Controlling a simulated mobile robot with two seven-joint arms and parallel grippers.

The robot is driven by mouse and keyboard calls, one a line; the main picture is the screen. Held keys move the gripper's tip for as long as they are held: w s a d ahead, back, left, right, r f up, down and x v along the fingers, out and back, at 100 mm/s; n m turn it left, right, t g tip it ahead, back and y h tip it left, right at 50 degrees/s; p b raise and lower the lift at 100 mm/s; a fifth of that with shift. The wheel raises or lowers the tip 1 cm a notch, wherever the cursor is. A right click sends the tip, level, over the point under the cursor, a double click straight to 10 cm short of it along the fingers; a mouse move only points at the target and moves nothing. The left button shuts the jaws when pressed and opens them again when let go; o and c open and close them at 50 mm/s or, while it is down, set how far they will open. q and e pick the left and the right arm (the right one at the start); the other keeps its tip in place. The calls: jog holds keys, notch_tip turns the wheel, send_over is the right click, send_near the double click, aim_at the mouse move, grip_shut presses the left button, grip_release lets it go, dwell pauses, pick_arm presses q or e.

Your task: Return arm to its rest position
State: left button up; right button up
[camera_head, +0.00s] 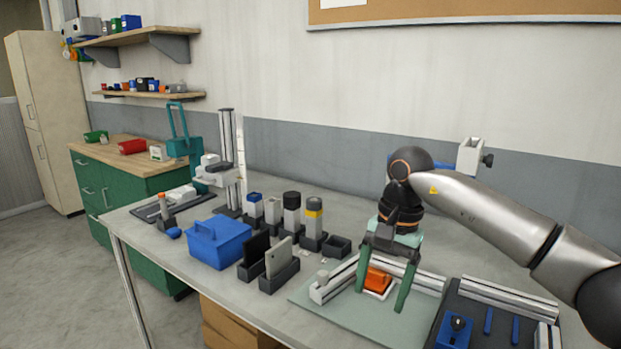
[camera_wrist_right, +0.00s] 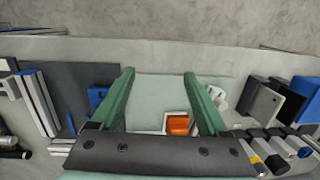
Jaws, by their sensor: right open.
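My right arm (camera_head: 475,205) comes in from the right of the head view and bends down over the table. Its right gripper (camera_head: 381,298) points down with its two green fingers spread and nothing between them that I can see held. An orange block (camera_head: 377,279) in a small white holder stands on the pale green mat (camera_head: 330,322), behind and between the fingers in the head view. In the right wrist view the open fingers (camera_wrist_right: 158,75) frame the mat, and the orange block (camera_wrist_right: 177,124) shows between them. My left gripper is not in view.
A blue bin (camera_head: 218,243), dark holders with grey plates (camera_head: 279,258) and several capped cylinders (camera_head: 291,213) stand left of the mat. A dark tray (camera_head: 486,305) with blue parts lies to the right. A rail (camera_head: 335,280) runs along the mat. The wall is behind.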

jog(key=s+a+f+g+y, duration=0.2)
jog(key=a+f+y, duration=0.1)
jog(key=a+f, duration=0.3)
jog(key=s+a+r+m+t+y+p, duration=0.15)
jog(key=s+a+m+y, duration=0.25)
jog(key=a+m+y, duration=0.4)
jog(key=s+a+r+m+y+p, duration=0.15)
jog(key=s+a+m+y, duration=0.25)
jog(key=a+m+y, duration=0.4)
jog(key=w+d+f+m+t+h+p, duration=0.15)
jog(key=d+f+m+t+h, duration=0.5)
jog(key=m, duration=0.95)
jog(key=w+d+f+m+t+h+p, duration=0.15)
jog(key=d+f+m+t+h, duration=0.4)
jog(key=m+t, duration=0.8)
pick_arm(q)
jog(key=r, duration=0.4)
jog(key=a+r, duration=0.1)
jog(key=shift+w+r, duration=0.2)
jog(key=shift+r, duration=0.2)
pick_arm(e)
jog(key=s+d+f+m+g+h, duration=0.6)
jog(key=s+d+f+m+g, duration=0.4)
jog(key=s+d+f+m, duration=0.5)
jog(key=s+f+m, duration=0.2)
jog(key=shift+s, duration=0.35)
